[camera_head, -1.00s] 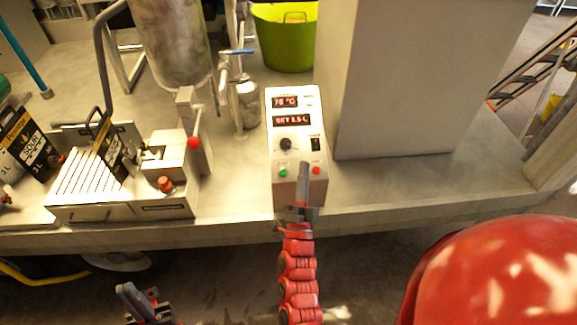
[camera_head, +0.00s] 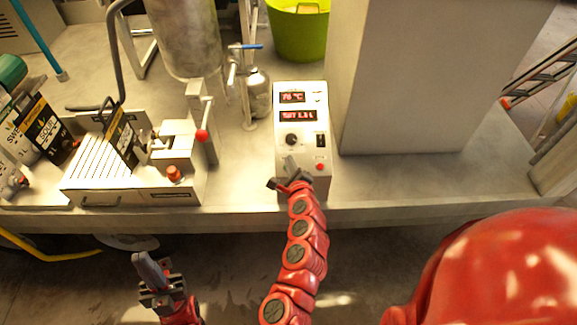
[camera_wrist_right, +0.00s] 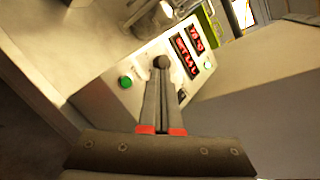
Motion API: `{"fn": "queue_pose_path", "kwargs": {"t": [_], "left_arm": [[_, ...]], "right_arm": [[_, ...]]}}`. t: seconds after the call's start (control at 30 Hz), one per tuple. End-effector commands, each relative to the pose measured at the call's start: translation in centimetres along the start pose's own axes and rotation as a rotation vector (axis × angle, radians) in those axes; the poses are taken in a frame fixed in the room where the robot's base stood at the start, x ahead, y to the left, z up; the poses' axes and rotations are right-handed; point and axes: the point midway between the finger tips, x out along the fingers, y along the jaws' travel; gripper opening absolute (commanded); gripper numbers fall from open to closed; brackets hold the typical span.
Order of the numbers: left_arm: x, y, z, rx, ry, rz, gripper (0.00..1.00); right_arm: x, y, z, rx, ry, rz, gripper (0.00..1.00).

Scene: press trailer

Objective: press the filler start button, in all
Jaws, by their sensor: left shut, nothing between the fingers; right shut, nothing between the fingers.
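The white control box (camera_head: 303,105) stands on the bench, with red lit displays, a black knob (camera_head: 291,140) and a red button (camera_head: 320,166). Its green button is hidden behind my right gripper in the head view, but the right wrist view shows the green button (camera_wrist_right: 125,82) to the left of the fingers. My right gripper (camera_head: 289,163) is shut and empty in front of the panel, its tips near the knob in the picture. Touch cannot be told. My left gripper (camera_head: 146,262) is shut and empty, low in front of the bench.
A filling machine with a slatted tray (camera_head: 92,165), a red-knobbed lever (camera_head: 202,135) and dark-labelled pouches stands left on the bench. A green bucket (camera_head: 299,35) is behind the box. A large pale block (camera_head: 400,85) rises at its right.

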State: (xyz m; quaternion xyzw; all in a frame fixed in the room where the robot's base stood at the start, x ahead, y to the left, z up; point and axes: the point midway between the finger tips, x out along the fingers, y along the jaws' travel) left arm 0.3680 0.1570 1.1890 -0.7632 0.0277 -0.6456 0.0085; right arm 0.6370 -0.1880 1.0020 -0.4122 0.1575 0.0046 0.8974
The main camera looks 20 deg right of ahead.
Motion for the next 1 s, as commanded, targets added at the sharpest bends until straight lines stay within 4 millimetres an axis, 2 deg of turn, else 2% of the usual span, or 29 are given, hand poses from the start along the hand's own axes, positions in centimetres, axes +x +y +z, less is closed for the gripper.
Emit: {"fn": "queue_pose_path", "kwargs": {"t": [0.27, 0.73, 1.0], "left_arm": [[-0.8, 0.0, 0.1, 0.000, 0.000, 0.000, 0.00], [-5.8, 0.3, 1.0, 0.000, 0.000, 0.000, 0.00], [-7.0, 0.3, 1.2, 0.000, 0.000, 0.000, 0.00]], "right_arm": [[0.5, 0.5, -0.5, -0.003, 0.000, -0.002, 0.00], [4.9, 3.7, -3.9, -0.004, 0.001, -0.003, 0.00], [6.1, 4.5, -4.5, -0.003, 0.001, 0.000, 0.00]]}}
